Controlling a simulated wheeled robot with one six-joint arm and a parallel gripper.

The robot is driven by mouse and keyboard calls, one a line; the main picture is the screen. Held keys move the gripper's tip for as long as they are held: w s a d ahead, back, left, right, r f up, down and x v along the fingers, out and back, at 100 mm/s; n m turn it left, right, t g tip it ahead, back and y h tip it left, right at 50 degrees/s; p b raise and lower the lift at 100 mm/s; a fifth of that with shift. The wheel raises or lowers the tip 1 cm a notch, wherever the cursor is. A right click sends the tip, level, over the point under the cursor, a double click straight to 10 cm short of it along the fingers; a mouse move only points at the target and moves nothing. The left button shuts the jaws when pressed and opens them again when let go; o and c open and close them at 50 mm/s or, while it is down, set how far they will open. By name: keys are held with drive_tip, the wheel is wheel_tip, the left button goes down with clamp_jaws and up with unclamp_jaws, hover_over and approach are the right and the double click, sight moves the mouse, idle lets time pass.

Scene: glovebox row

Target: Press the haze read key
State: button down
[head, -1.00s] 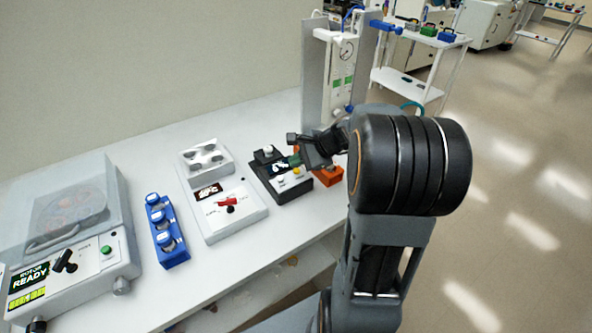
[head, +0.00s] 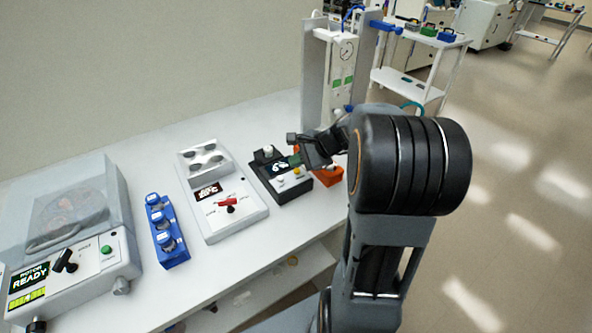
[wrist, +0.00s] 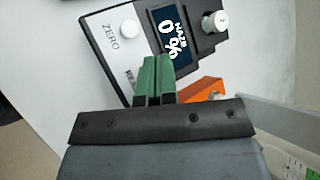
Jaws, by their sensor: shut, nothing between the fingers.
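The haze meter (head: 268,182) is a dark box with a white key panel on the bench. Its display in the wrist view (wrist: 176,40) reads "HAZE 0 %". A white key (wrist: 128,28) is labelled ZERO. A partly covered label (wrist: 130,77), apparently READ, lies beside my fingers. A yellow key (head: 297,171) shows in the head view just below my fingers; my fingers hide that spot in the wrist view. My gripper (wrist: 153,66) is shut and empty, its green fingertips over the meter's panel. I cannot tell whether they touch it.
An orange block (head: 328,177) sits right of the meter, close under my gripper. A white instrument with a red lever (head: 228,201), a blue rack (head: 166,232) and a lidded machine (head: 70,225) stand to the left. A tall gauge stand (head: 330,75) is behind.

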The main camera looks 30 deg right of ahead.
sight(297, 171)
drive_tip(key=shift+f, duration=0.1)
drive_tip(key=shift+f+b, duration=0.3)
drive_tip(key=shift+b, duration=0.05)
drive_tip(key=shift+f+b, duration=0.3)
drive_tip(key=shift+f, duration=0.1)
idle(0.7)
drive_tip(key=shift+r, duration=0.15)
idle(0.3)
drive_tip(key=shift+r+p, duration=0.7)
drive_tip(key=shift+r, duration=0.1)
wheel_tip(297, 171, up, 5)
drive_tip(key=p, duration=0.4)
idle(0.8)
